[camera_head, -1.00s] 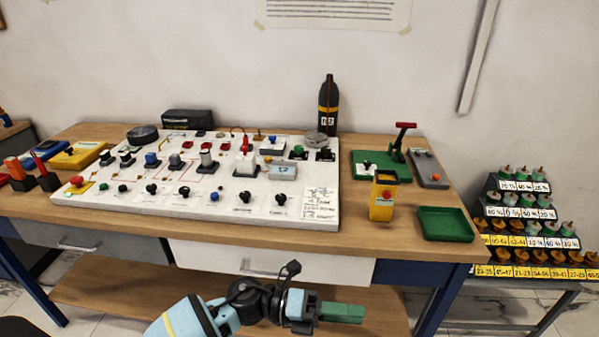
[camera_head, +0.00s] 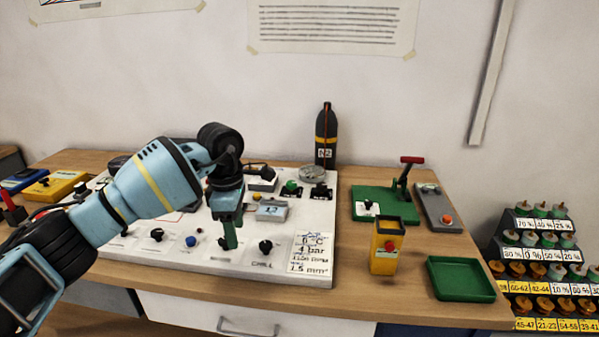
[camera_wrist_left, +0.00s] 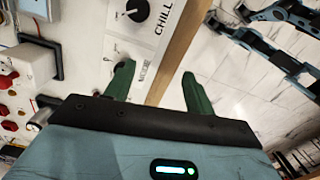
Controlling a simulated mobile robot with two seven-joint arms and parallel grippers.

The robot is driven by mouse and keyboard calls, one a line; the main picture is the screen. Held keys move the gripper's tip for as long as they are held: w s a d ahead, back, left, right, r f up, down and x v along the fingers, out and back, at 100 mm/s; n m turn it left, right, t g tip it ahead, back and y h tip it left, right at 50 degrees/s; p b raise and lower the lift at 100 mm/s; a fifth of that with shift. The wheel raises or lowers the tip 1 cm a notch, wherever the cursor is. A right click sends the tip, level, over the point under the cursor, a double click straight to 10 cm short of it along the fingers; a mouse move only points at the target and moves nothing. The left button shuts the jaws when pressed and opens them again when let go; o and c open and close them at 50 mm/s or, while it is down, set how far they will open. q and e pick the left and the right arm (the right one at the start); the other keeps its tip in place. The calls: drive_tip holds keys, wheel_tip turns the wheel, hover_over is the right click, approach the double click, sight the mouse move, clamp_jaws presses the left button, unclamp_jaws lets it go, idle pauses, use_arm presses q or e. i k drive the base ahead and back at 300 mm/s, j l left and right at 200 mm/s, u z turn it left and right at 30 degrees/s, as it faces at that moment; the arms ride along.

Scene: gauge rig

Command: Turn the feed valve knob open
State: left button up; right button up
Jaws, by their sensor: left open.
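The white gauge panel (camera_head: 318,232) carries several knobs, switches and dials; I cannot read which label marks the feed valve. A black knob (camera_head: 265,246) sits on its front part, by the printed word CHILL. The same knob shows in the left wrist view (camera_wrist_left: 137,10), ahead of the fingers. A blue knob (camera_head: 190,241) and another black knob (camera_head: 156,234) are to its left. My left gripper (camera_head: 230,238) is pointed down over the panel's front, just left of the CHILL knob. Its green fingers (camera_wrist_left: 158,88) are apart and empty. My left arm hides much of the panel.
A yellow box (camera_head: 384,252) and a green tray (camera_head: 461,278) stand right of the panel. A green base with a red-handled lever (camera_head: 405,185) is behind them. A dark bottle (camera_head: 326,140) stands behind the panel. Bare wood lies between panel and yellow box.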

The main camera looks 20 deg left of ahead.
sight(291, 185)
drive_tip(key=i, duration=1.15)
